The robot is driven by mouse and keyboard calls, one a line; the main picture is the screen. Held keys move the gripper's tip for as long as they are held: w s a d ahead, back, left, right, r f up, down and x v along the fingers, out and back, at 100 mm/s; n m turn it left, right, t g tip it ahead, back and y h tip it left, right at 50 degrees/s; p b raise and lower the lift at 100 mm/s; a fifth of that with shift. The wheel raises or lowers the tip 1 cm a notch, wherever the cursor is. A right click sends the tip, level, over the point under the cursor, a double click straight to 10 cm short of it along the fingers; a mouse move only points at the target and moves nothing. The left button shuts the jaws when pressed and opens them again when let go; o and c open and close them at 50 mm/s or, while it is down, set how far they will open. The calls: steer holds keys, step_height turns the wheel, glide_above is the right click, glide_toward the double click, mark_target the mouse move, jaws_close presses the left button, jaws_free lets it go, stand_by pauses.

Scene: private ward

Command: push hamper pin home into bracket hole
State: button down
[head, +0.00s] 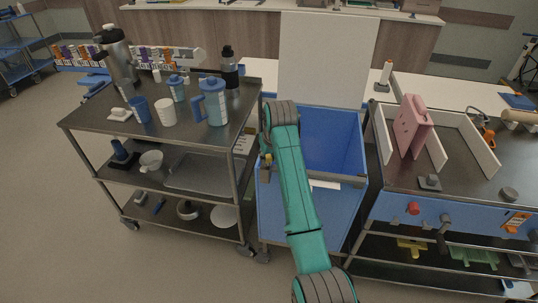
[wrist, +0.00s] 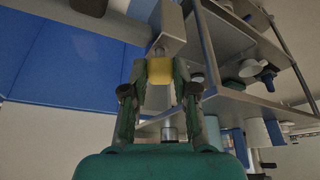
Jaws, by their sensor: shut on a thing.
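The blue hamper (head: 345,130) stands between two carts, with its tall white lid (head: 325,60) raised. A yellow block-shaped piece, which looks like the pin's grip (wrist: 161,70), sits between the fingers of my gripper (wrist: 160,80) in the wrist view. My gripper is shut on it. A pale grey block, perhaps the bracket (wrist: 171,25), is just beyond the yellow piece. In the head view my arm covers much of the hamper's left front; a small yellow spot (head: 268,157) shows there.
A steel cart (head: 95,115) with jugs and cups stands close on the left; its shelves (wrist: 235,55) show at right in the wrist view. Another cart (head: 455,180) with a pink case (head: 411,127) stands close on the right. Open floor (head: 120,265) lies at front left.

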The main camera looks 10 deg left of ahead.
steer(key=shift+f, duration=0.95)
steer(key=c, duration=0.8)
jaws_free()
steer(key=v, duration=1)
steer(key=w+v, duration=0.1)
steer(key=v, duration=0.4)
steer(key=shift+a+r, duration=0.35)
steer(key=shift+r, duration=0.3)
